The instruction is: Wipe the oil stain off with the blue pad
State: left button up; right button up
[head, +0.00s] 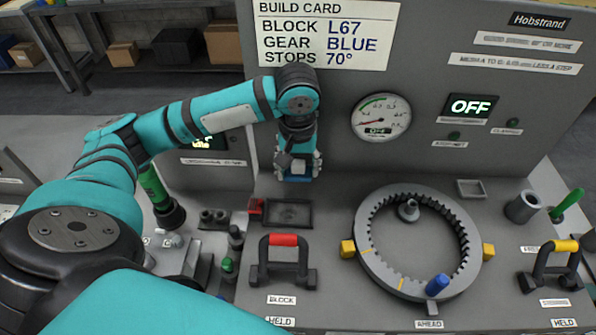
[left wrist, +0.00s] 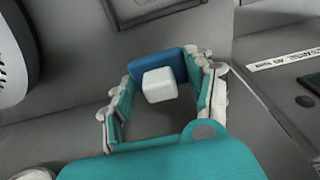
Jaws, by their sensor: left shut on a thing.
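My left gripper (head: 298,168) points down in front of the grey panel's lower part, behind the dark tray. It is shut on the blue pad (head: 297,179), which shows under the fingertips. In the left wrist view the blue pad (left wrist: 160,62) has a pale block-shaped grip between the two fingers of the left gripper (left wrist: 165,88). I cannot tell whether the pad touches the surface below. I cannot make out the oil stain in either view; the gripper and pad may hide it. My right gripper is not in view.
An empty-looking dark tray (head: 288,213) lies in front of the gripper. A red-topped handle (head: 283,262) stands nearer. A large toothed ring (head: 370,265) with a blue peg (head: 437,285) is to the right. The upright panel (head: 345,150) carries a round gauge (head: 380,117).

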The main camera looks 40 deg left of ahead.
aim_at(298, 175)
pick_arm(q)
jog(key=shift+w+a+f+p, duration=0.1)
jog(key=shift+w+f+p, duration=0.05)
jog(key=shift+f+p, duration=0.85)
jog(key=shift+f, duration=0.25)
jog(key=shift+f, duration=0.2)
jog(key=o, duration=1.2)
jog(key=shift+f, duration=0.1)
jog(key=shift+c, duration=0.2)
